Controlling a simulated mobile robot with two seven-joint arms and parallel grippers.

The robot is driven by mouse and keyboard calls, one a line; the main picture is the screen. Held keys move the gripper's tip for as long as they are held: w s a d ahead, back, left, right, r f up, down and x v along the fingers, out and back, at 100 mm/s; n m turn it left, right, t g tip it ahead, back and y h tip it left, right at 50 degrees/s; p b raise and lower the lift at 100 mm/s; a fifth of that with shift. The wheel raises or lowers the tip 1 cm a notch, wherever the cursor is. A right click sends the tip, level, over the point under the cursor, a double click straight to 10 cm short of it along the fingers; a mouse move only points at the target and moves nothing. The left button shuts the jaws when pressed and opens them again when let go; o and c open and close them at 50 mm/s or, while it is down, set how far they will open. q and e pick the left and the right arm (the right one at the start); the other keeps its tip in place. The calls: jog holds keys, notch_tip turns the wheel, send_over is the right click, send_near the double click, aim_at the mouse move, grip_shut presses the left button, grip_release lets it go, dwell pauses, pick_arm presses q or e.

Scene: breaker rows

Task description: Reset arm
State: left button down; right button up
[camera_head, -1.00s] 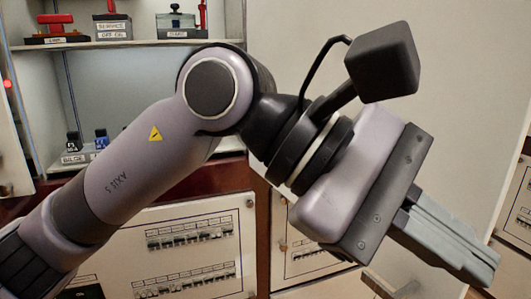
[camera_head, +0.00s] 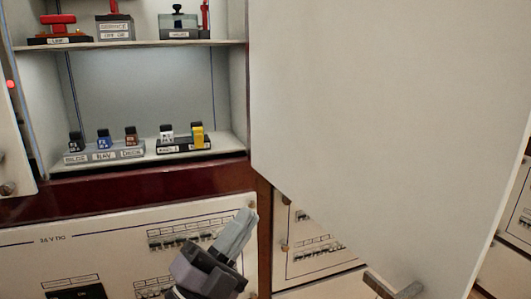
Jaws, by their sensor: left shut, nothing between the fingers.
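My left gripper (camera_head: 236,234) shows at the bottom middle, low in front of the lower breaker panel (camera_head: 80,257). Its grey fingers are together, point up and to the right, and hold nothing. It hides part of the panel's breaker rows (camera_head: 165,240). It is below the open cabinet and apart from the things on its shelves. My right gripper is out of view.
An open cabinet holds a lower shelf (camera_head: 100,172) with several small coloured blocks, and an upper shelf (camera_head: 140,43) with red-handled and dark devices. A large pale door (camera_head: 380,110) stands open at the right, its handle (camera_head: 392,287) low. Another breaker panel (camera_head: 310,232) is partly behind it.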

pick_arm(q)
jog(key=s+a+f+n+y, duration=0.1)
jog(key=a+f+n+y, duration=0.3)
jog(key=f, duration=0.3)
jog(key=a+f+n+g+y, duration=0.1)
jog(key=a+f+n+y, duration=0.1)
jog(key=f+n+y, duration=0.4)
jog(key=s+a+f+n+y, duration=0.1)
jog(key=a+f+n, duration=0.25)
jog(key=f, duration=0.45)
jog(key=s+a+f+n+g+y, duration=0.2)
jog(key=s+a+f+n+g, duration=0.15)
jog(key=s+f, duration=0.45)
jog(key=s+a+f+n+g+y, duration=0.2)
jog(key=s+f+n+g, duration=0.15)
jog(key=s+f, duration=0.4)
notch_tip(320, 180, up, 8)
jog(key=a+p, duration=0.1)
jog(key=p, duration=1.2)
jog(key=shift+w+a+r, duration=0.25)
jog(key=shift+w+a, duration=0.1)
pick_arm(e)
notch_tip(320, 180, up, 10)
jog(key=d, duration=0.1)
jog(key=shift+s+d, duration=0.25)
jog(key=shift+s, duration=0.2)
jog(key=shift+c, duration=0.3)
